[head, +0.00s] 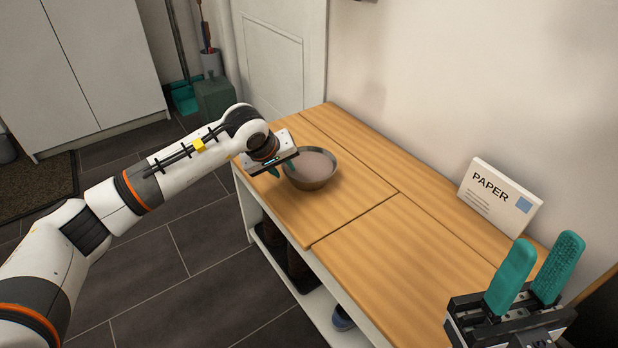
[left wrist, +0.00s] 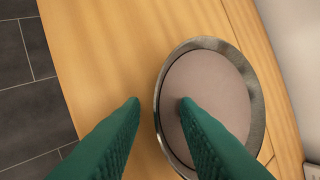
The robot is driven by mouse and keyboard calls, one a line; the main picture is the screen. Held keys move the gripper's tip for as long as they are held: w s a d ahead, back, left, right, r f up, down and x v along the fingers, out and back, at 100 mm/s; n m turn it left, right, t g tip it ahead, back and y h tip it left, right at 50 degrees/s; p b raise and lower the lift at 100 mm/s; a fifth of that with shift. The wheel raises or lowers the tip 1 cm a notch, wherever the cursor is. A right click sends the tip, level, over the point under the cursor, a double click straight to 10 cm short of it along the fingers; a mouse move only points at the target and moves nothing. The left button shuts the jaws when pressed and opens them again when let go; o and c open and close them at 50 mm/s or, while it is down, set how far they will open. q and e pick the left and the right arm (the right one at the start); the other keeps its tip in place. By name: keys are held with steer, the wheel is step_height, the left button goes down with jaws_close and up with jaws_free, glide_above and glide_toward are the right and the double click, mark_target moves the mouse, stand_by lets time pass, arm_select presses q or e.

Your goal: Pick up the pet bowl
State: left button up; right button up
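The pet bowl (head: 312,182) is a round metal bowl with a greyish-pink inside, upright on the wooden bench top (head: 345,215). It also shows in the left wrist view (left wrist: 228,85), right of centre. My left gripper (head: 281,170) is at the bowl's left side in the head view. In the left wrist view its teal fingers (left wrist: 160,104) are apart, one outside the near rim and one over the bowl's inside. I cannot tell whether they touch it. My right gripper (head: 546,242) is open and empty at the lower right, with teal fingers pointing up.
A white box marked PAPER (head: 499,198) stands on the bench against the wall. The bench top between bowl and box is clear. Dark items sit on the open shelf (head: 312,288) below. A dustpan (head: 185,98) and bin (head: 214,101) stand on the floor behind.

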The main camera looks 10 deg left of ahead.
arm_select(q)
steer(key=shift+x, duration=1)
steer(key=shift+c, duration=0.2)
jaws_close()
